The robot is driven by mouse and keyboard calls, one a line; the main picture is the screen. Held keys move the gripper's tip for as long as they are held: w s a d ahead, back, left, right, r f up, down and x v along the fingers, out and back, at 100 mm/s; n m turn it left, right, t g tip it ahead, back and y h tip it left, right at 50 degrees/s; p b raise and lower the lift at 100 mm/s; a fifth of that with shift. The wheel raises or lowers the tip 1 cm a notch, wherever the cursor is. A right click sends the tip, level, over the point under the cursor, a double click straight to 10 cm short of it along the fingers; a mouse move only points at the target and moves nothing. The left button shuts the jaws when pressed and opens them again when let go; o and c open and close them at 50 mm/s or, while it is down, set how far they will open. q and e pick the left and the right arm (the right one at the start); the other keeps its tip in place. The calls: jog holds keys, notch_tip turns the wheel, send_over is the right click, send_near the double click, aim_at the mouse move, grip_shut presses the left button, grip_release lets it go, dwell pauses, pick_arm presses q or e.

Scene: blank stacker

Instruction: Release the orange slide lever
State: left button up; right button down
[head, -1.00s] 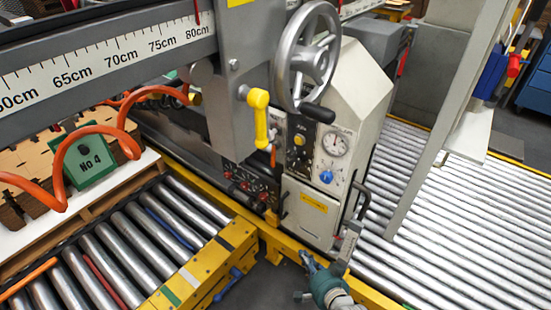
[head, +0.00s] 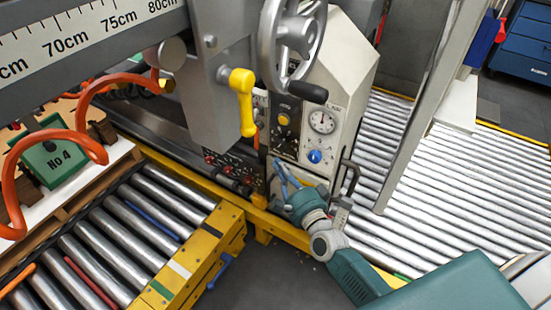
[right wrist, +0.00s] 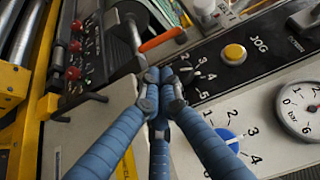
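The orange slide lever shows as an orange handle (right wrist: 162,39) at the upper middle of the right wrist view, beside a dark slotted plate. In the head view it is a small orange strip (head: 257,139) left of the control panel, partly hidden. My right gripper (head: 280,164) is in front of the lower part of the machine's panel, below and right of the lever. In the right wrist view its blue fingers (right wrist: 160,78) come together at the tips, just below the orange handle, with nothing visible between them. A gap shows between tips and handle. My left gripper is not in view.
A yellow crank handle (head: 243,100) and a large handwheel (head: 290,35) hang above the panel. A blue knob (head: 315,156), a gauge (head: 321,121), a yellow button (right wrist: 234,53) and red-tipped switches (right wrist: 73,47) are close by. Roller conveyors (head: 120,235) lie to either side.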

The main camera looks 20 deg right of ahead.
aim_at(258, 136)
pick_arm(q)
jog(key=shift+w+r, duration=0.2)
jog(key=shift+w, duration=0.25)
pick_arm(e)
jog(key=w, duration=0.8)
jog(key=shift+w+a, duration=0.3)
jog(key=shift+w, duration=0.05)
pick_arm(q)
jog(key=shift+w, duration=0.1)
pick_arm(e)
jog(key=shift+s, duration=0.15)
